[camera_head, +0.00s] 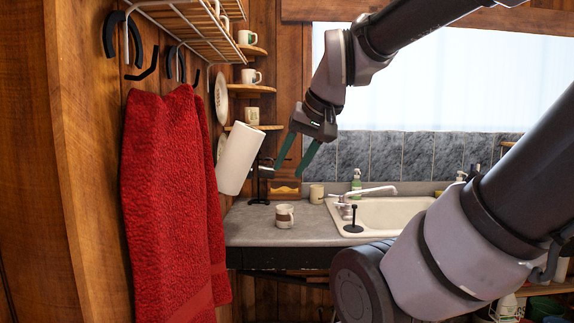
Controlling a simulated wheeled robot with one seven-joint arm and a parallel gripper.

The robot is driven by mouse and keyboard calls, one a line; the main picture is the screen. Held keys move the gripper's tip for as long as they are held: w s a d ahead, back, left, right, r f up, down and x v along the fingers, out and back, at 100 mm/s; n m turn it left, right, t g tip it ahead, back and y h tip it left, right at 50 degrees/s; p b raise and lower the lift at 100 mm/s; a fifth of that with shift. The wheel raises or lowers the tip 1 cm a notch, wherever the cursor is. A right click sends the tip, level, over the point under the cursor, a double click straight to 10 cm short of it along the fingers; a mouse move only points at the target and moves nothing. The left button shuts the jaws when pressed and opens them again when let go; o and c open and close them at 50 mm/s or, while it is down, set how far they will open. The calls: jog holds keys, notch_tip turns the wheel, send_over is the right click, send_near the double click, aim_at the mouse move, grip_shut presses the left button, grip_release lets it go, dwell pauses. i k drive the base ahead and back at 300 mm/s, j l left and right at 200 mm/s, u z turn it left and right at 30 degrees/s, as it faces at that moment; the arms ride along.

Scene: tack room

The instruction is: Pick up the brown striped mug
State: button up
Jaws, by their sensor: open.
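The brown striped mug (285,216) stands upright on the grey countertop (252,231), near its front edge and left of the sink. It is pale with a brown band, and its handle side faces left. My gripper (290,170) is open and empty, with its two green fingers pointing down. In the picture it hangs above the mug, clear of it. How far it is from the mug in depth is hard to tell.
A white sink (385,213) with a faucet (368,192) is right of the mug. A paper towel roll (238,158) leans at the left behind it. A cream mug (317,194) and a soap bottle (357,180) stand farther back. A red towel (170,190) hangs at left.

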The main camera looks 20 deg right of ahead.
aim_at(285, 213)
jog(key=i+l+u, duration=0.1)
jog(key=l+u, duration=0.15)
jog(key=l, duration=1.15)
jog(key=i+l+u, duration=0.1)
jog(key=i+l, duration=0.3)
jog(key=i+l+u, duration=0.1)
jog(key=i+l, duration=0.25)
jog(key=l, duration=0.3)
